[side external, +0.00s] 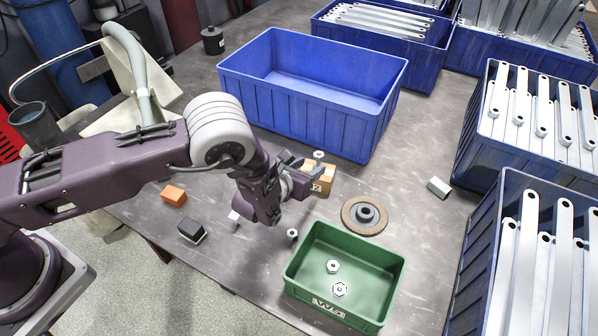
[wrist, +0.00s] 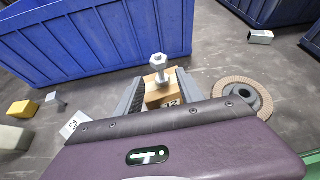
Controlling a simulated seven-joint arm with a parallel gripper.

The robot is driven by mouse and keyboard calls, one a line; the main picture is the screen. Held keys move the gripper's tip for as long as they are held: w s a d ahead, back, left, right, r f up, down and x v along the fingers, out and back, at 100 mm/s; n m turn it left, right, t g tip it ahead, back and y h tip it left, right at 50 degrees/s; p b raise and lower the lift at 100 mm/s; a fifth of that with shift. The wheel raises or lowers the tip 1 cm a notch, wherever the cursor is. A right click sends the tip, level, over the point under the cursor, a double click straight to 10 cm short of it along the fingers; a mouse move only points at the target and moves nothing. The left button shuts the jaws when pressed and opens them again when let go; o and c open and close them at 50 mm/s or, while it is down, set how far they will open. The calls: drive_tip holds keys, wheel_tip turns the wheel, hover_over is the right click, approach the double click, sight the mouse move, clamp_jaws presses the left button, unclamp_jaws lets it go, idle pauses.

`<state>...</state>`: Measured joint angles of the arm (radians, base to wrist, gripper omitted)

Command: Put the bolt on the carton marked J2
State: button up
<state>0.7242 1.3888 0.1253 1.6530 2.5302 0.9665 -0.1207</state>
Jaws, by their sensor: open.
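A silver bolt (wrist: 159,66) stands upright on top of a small tan carton (wrist: 158,93) in the wrist view. It looks to rest on the carton's top. The carton's front label is partly hidden by my gripper body, and only part of its marking shows. In the side view the bolt (side external: 318,155) and the carton (side external: 325,180) are just right of my gripper (side external: 303,176). My gripper is open, with its fingers on either side of the bolt and carton in the wrist view. Whether the fingers touch either one is unclear.
A large blue bin (side external: 310,118) stands behind. A green bin (side external: 345,310) holding hex parts is in front, beside an abrasive disc (side external: 352,222). Orange (side external: 173,195) and black (side external: 192,231) blocks lie left. Blue bins of brackets (side external: 472,150) line the right side.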

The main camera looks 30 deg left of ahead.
drive_tip(key=v, duration=0.6)
drive_tip(key=shift+s, duration=0.1)
